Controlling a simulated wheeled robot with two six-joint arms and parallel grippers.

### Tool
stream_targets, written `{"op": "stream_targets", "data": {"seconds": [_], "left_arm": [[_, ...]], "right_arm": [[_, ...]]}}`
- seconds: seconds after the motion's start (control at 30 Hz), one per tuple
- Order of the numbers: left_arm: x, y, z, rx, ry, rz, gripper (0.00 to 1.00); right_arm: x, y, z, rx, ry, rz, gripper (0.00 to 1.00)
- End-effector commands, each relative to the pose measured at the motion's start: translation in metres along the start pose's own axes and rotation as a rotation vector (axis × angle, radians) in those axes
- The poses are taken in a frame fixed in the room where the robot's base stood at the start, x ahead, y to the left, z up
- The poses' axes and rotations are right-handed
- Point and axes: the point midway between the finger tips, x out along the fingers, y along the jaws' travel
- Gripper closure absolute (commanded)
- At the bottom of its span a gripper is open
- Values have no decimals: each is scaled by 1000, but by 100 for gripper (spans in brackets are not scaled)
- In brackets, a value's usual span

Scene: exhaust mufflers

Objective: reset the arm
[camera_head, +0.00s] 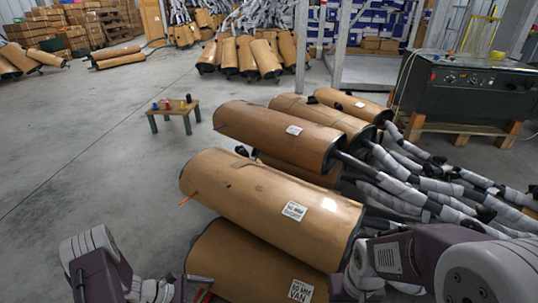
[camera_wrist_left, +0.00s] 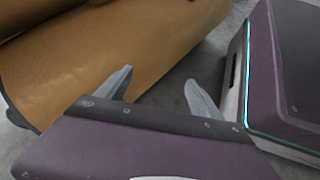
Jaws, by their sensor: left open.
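My left arm (camera_head: 95,265) comes in at the bottom left of the head view, beside the nearest brown-wrapped muffler. In the left wrist view my left gripper (camera_wrist_left: 160,92) has its two grey fingers apart, with nothing between them. A brown muffler surface (camera_wrist_left: 110,55) lies just beyond the fingers, and grey floor shows between and beside them. I cannot tell whether a finger touches the muffler. My right arm (camera_head: 400,258) comes in at the bottom right, in front of the muffler pile. Its fingers do not show.
Wrapped mufflers (camera_head: 265,200) with grey pipes are piled in front of me. A small wooden table (camera_head: 175,109) with small coloured objects stands behind them. A black machine (camera_head: 475,92) stands at the back right. Open floor (camera_head: 80,140) lies to the left.

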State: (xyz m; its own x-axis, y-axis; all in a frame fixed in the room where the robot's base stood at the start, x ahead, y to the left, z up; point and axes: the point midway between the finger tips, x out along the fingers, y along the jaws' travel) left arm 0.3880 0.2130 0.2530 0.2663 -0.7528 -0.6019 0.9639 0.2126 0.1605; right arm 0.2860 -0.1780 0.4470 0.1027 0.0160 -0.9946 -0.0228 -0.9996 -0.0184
Motion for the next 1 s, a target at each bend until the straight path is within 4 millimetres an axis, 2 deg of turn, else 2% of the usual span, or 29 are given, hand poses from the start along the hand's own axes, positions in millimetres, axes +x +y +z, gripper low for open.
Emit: {"op": "stream_targets", "data": {"seconds": [0.03, 0.1, 0.23, 0.4, 0.67, 0.73, 0.87, 1.0], "left_arm": [[-21, -2, 46, 134, 46, -110, 24], [-43, -16, 88, 324, 120, -269, 24], [-88, -40, 150, 690, 263, -507, 24], [-135, -54, 200, 1093, 412, -686, 24], [-182, -58, 258, 1602, 574, -799, 24], [-201, -53, 280, 1616, 578, -806, 24], [-226, -46, 313, 1610, 578, -805, 24], [-258, -37, 354, 1608, 577, -804, 24]], "right_arm": [[-22, 0, -2, 0, 0, 0, 64], [-36, -1, -4, 0, 0, 0, 64], [-59, -1, -6, 0, 0, 0, 64], [-80, -2, -8, 0, 0, 0, 64], [-107, -2, -11, 0, 0, 0, 64], [-137, -3, -14, 0, -1, 0, 64], [-179, -4, -19, 0, 1, 0, 64], [-232, -4, -24, 0, 0, 0, 64]]}}
